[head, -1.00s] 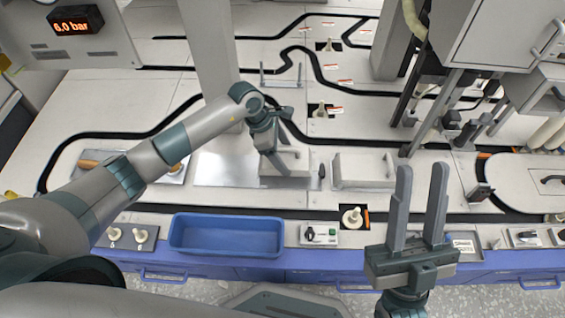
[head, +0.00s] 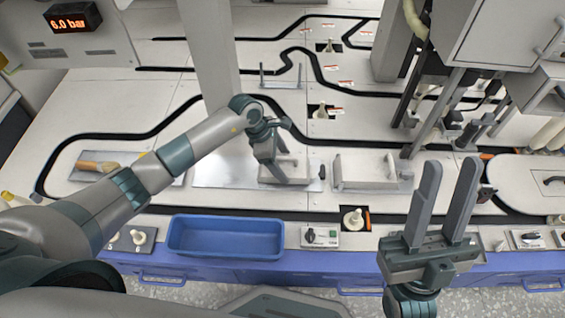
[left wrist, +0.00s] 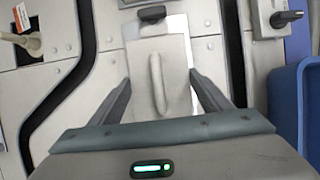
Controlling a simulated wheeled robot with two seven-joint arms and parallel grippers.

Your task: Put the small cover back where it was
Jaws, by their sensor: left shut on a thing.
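The small cover (head: 290,171) is a pale grey plate by the bright metal sheet (head: 212,168) on the bench, left of a larger pale block. My left gripper (head: 271,170) is at the cover, pointing down. The left wrist view shows the cover (left wrist: 146,72) with a raised bar handle (left wrist: 157,82), between the two fingers of my left gripper (left wrist: 163,98). The arm partly hides the cover in the head view; I cannot tell if it touches the sheet. My right gripper (head: 448,205) is open and empty above the front right of the bench.
An opening with a white bobbin (head: 353,219) lies near the front edge, beside a small switch box (head: 322,237). A blue tray (head: 225,237) stands at the front. The pale block (head: 372,170) stands right of the cover. A grey post (head: 208,55) rises behind.

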